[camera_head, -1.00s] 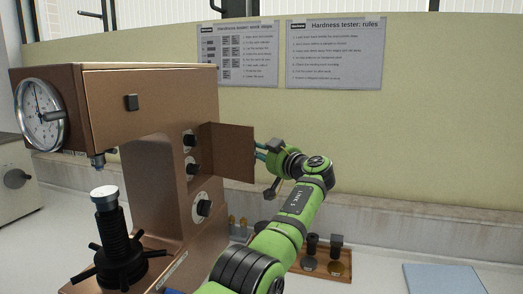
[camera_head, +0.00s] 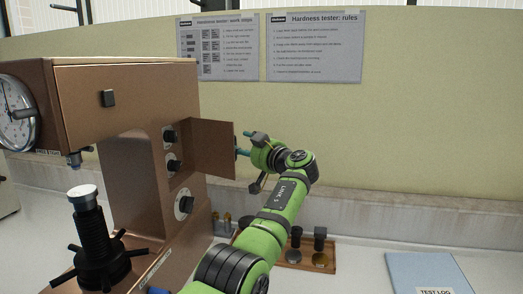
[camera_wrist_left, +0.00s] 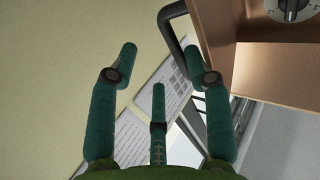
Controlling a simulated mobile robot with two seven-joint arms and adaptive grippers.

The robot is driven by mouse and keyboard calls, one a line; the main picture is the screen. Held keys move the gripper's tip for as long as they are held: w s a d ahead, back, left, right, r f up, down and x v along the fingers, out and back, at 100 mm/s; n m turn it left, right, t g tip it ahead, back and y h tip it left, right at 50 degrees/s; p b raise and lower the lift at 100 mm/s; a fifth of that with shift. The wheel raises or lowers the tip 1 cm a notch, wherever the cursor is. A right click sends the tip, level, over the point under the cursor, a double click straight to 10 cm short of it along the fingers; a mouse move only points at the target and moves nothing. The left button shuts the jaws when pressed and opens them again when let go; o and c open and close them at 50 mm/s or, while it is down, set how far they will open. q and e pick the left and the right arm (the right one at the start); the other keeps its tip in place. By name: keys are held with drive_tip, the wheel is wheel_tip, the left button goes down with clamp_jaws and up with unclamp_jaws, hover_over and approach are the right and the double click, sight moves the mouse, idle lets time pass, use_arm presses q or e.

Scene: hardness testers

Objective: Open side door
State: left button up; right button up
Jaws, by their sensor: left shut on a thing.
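The brown hardness tester (camera_head: 125,90) stands at the left in the head view. Its brown side door (camera_head: 214,148) sticks out to the right from the column, open at an angle. My left gripper (camera_head: 243,147) is at the outer edge of the door, its fingers partly hidden behind the panel. My right gripper is not in view.
Black knobs (camera_head: 184,204) sit on the tester's column. A wooden tray (camera_head: 325,268) with small parts stands behind my left arm. A blue test log (camera_head: 425,270) lies at the right on the white bench. Two posters (camera_head: 315,48) hang on the back panel.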

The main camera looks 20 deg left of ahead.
use_arm(q)
drive_tip(key=v, duration=1.2)
